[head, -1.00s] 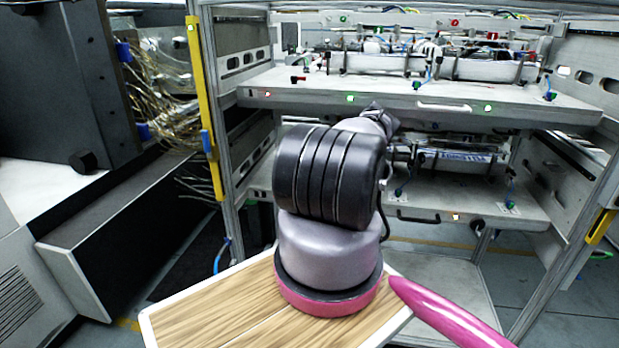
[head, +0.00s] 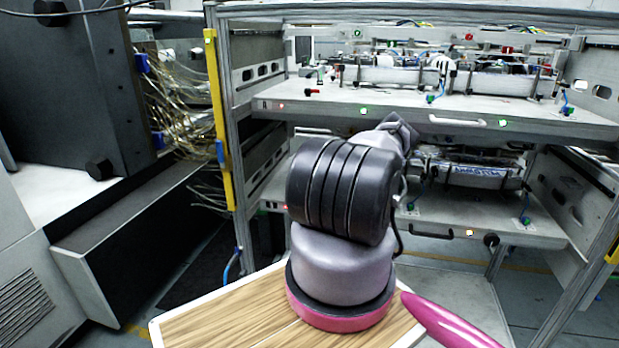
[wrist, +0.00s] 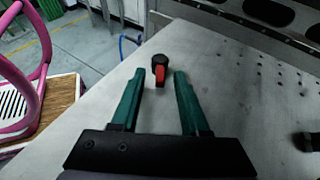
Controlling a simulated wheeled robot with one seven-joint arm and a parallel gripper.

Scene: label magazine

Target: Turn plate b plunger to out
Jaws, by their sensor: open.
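In the wrist view, a small black knob with a red bar, the plunger (wrist: 159,70), stands on a grey metal plate (wrist: 235,105). The red bar points down the picture, toward my gripper's palm. My gripper (wrist: 160,76) is open, with one teal finger on each side of the plunger and a visible gap on both sides. In the head view my arm hides the gripper and this plunger. The arm reaches toward the lower plate (head: 440,215).
The upper plate (head: 400,112) lies above the lower one and carries a similar red and black knob (head: 312,91). A perforated side bracket (wrist: 262,45) edges the plate in the wrist view. A black part (wrist: 308,141) stands at right. A yellow post (head: 217,120) is left.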

